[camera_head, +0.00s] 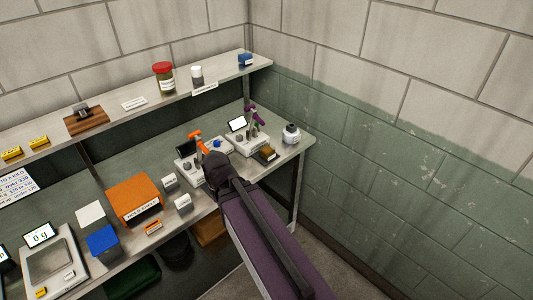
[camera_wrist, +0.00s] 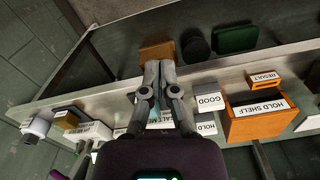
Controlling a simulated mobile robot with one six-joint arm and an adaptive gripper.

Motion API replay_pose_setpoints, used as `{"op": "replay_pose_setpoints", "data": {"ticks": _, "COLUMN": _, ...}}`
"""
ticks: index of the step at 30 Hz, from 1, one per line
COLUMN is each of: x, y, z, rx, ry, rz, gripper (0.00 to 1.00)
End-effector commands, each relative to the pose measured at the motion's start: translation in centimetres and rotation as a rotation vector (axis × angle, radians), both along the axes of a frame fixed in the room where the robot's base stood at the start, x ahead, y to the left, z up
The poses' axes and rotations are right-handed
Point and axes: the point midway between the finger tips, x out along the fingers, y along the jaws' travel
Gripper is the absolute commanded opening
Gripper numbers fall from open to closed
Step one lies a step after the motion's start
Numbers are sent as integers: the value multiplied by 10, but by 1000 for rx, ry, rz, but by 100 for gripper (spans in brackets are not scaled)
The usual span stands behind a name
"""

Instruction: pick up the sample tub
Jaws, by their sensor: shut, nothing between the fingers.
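No label I can read says sample tub, so I cannot tell for sure which thing it is. A small white round tub with a dark top (camera_head: 290,134) stands at the right end of the bench; a white round thing there also shows at the left of the wrist view (camera_wrist: 38,124). A red-lidded jar (camera_head: 163,78) and a white-lidded jar (camera_head: 197,76) stand on the upper shelf. My gripper (camera_wrist: 157,66) is shut and empty, above the bench's front edge. In the head view, my wrist hides its fingers.
Two small instruments (camera_head: 188,167) (camera_head: 246,143) stand behind my wrist. An orange hold shelf box (camera_head: 133,199), small white signs, a blue box (camera_head: 103,240) and a scale (camera_head: 49,263) lie left. Brown, black and green containers sit below the bench. A block wall bounds the right.

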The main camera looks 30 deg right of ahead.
Motion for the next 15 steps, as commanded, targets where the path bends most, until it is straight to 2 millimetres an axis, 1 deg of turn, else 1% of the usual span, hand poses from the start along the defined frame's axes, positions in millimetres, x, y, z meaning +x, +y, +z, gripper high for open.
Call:
{"op": "replay_pose_setpoints", "data": {"ticks": 11, "x": 0, "y": 0, "z": 0, "rx": 0, "ry": 0, "rz": 0, "gripper": 0}}
{"op": "replay_pose_setpoints", "data": {"ticks": 12, "x": 0, "y": 0, "z": 0, "rx": 0, "ry": 0, "rz": 0, "gripper": 3}}
{"op": "replay_pose_setpoints", "data": {"ticks": 14, "x": 0, "y": 0, "z": 0, "rx": 1, "ry": 0, "rz": 0, "gripper": 21}}
{"op": "replay_pose_setpoints", "data": {"ticks": 15, "x": 1, "y": 0, "z": -1, "rx": 2, "ry": -1, "rz": 1, "gripper": 33}}
